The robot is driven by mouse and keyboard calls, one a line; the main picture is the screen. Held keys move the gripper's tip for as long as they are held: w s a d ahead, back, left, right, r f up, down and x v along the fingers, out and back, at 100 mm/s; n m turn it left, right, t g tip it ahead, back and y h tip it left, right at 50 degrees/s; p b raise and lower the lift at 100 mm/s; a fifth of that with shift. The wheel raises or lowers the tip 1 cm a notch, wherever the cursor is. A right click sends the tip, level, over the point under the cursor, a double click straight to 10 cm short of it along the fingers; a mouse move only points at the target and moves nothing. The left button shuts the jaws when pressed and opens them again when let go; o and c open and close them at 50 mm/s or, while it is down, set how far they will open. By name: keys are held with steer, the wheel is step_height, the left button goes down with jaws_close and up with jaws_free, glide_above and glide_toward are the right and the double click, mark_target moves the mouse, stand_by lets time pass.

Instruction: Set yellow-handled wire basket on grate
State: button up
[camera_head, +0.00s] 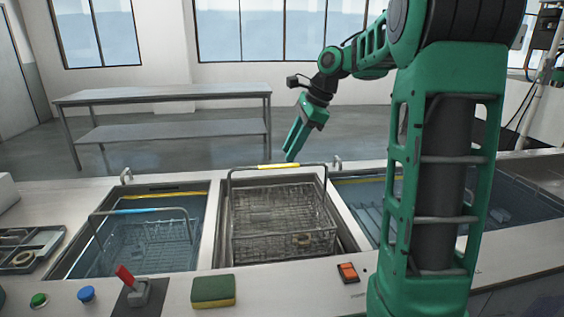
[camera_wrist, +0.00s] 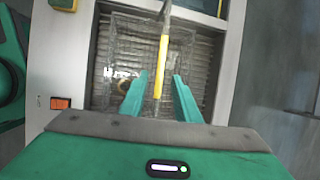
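The yellow-handled wire basket (camera_head: 283,222) sits in the middle bay of the counter, its handle (camera_head: 278,166) standing up above the rim. In the wrist view, the basket (camera_wrist: 125,45) lies over the ribbed grate (camera_wrist: 203,70), which shows around it. It appears to rest on the grate, though its underside is hidden. My gripper (camera_head: 289,153) is above the counter, just above and behind the yellow grip. In the wrist view, my gripper (camera_wrist: 158,88) is open, with one finger on each side of the yellow handle (camera_wrist: 162,65) and gaps between. A small ring-shaped part (camera_head: 302,240) lies in the basket.
A blue-handled basket (camera_head: 150,240) stands in the left water tank. Another tank (camera_head: 365,200) is at right, partly behind my arm. A red lever (camera_head: 126,277), a sponge (camera_head: 213,291) and an orange switch (camera_head: 348,272) line the front edge. A metal table (camera_head: 165,95) stands behind.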

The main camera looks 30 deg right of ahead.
steer(key=s+f+n+g+h, duration=0.1)
steer(key=s+f+n, duration=0.3)
steer(key=s, duration=0.7)
steer(key=s+a+f+n+g+h, duration=0.1)
steer(key=s+f+n, duration=0.3)
steer(key=s, duration=0.6)
steer(key=s+f+n+g+h, duration=0.1)
steer(key=s+f+n, duration=0.4)
steer(key=s, duration=0.6)
steer(key=n, duration=0.2)
steer(key=shift+s+a+n+g, duration=0.3)
steer(key=shift+a+n, duration=0.1)
